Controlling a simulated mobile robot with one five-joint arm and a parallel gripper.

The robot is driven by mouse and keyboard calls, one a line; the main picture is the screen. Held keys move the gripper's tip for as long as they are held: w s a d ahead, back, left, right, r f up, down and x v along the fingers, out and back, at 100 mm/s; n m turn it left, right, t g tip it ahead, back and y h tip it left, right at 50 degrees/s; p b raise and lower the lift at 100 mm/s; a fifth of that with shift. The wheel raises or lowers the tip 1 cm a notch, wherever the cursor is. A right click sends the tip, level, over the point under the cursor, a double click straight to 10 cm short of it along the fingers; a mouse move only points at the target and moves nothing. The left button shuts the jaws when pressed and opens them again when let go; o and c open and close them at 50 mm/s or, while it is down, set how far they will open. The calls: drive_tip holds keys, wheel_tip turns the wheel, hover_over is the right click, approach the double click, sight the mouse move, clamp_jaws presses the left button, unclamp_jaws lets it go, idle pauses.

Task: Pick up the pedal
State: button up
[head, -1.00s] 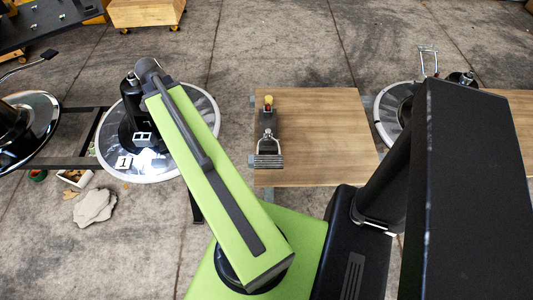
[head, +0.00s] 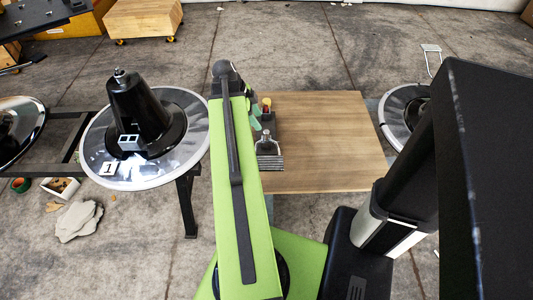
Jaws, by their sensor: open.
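The pedal (head: 268,150) lies on a wooden board, right of my green arm in the head view. My gripper (head: 253,114) shows only in part, past the arm's right edge. It is open and close beside the pedal's dark body. I cannot tell whether they touch.
The wooden board (head: 325,140) is bare to the right of the pedal. A round metal base with a black column (head: 140,110) stands on the left. Another round base (head: 398,112) is at the right. A wooden crate on casters (head: 143,17) stands at the back.

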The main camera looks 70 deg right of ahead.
sight(266, 131)
drive_tip(key=b+x, duration=0.2)
drive_tip(key=x, duration=0.2)
drive_tip(key=shift+f+b, duration=0.3)
drive_tip(key=shift+s+f, duration=0.1)
drive_tip(key=shift+f, duration=0.05)
drive_tip(key=b+x, duration=0.5)
drive_tip(key=shift+d, duration=0.15)
drive_tip(key=shift+c, duration=0.2)
clamp_jaws()
drive_tip(key=shift+d, duration=0.1)
idle(0.5)
